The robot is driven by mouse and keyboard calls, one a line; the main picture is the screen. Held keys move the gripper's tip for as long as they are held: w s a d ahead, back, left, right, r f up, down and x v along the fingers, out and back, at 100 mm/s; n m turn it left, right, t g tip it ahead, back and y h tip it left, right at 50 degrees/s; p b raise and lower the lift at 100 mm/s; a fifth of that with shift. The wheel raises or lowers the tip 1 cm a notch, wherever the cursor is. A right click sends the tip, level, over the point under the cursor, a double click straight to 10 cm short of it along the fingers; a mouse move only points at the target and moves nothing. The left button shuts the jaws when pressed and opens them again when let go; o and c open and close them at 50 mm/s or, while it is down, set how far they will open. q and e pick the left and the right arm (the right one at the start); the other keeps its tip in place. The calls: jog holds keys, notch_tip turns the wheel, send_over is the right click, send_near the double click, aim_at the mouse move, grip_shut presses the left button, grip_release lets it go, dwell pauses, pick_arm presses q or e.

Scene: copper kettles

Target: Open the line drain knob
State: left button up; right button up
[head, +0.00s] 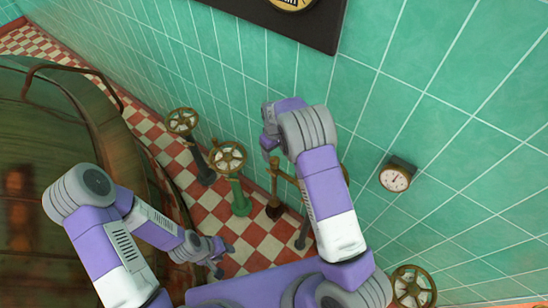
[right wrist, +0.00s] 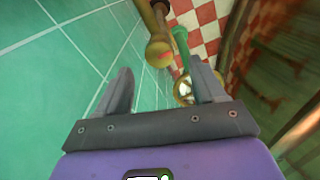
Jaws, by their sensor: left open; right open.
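No label marks any knob as the line drain knob, so I cannot tell which it is. Brass handwheels stand on posts: one on a dark post (head: 182,121), one on a green post (head: 228,158), and one at the lower right (head: 412,287). A handwheel (right wrist: 183,90) is partly hidden by a finger. My left gripper (head: 217,258) is open, low over the floor.
A large copper kettle (head: 60,130) with a curved handle fills the left side. A round gauge (head: 395,179) sticks out from the green tiled wall (head: 450,110). A dark panel (head: 300,22) hangs above. The floor is red and white check (head: 150,125).

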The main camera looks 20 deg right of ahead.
aim_at(274, 160)
jog(key=shift+w+f, duration=0.1)
jog(key=shift+f, duration=2.3)
jog(key=shift+c, duration=0.3)
jog(key=c, duration=1)
